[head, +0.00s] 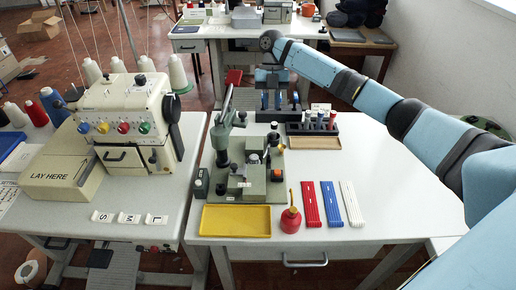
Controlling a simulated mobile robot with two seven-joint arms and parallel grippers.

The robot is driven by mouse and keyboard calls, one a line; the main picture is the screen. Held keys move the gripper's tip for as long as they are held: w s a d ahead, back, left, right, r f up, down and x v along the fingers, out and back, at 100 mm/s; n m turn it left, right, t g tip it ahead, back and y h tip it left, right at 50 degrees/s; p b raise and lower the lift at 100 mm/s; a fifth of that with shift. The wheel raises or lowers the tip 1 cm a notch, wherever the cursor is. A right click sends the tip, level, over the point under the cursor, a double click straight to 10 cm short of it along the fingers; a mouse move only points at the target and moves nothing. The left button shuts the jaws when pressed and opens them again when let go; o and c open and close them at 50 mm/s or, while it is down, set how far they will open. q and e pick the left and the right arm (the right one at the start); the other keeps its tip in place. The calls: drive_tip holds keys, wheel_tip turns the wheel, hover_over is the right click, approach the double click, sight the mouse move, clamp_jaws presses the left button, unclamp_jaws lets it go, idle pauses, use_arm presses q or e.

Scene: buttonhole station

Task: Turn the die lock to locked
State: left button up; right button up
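The green buttonhole press (226,150) stands on the right-hand white table, with a tall lever at its back left. Its base carries a pale block, a black-topped knob (253,159) and several small knobs to the right. I cannot tell for sure which part is the die lock, or how it is turned. My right arm comes in from the right and bends down at the back of the table. My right gripper (272,92) points down there, behind the press and apart from it. Its fingers are small and blend with the rack behind, so its opening is unclear. My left gripper is out of view.
A yellow tray (236,220), red oil can (291,218) and red, blue and white strips (331,204) lie in front. A cream sewing machine (125,120) stands left. The table's right side is clear.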

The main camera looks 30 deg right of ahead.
sight(269, 150)
drive_tip(key=x, duration=1)
drive_tip(key=w+b+x, duration=0.1)
drive_tip(key=x, duration=0.3)
drive_tip(key=shift+s+f, duration=0.1)
drive_tip(key=shift+f, duration=0.45)
clamp_jaws()
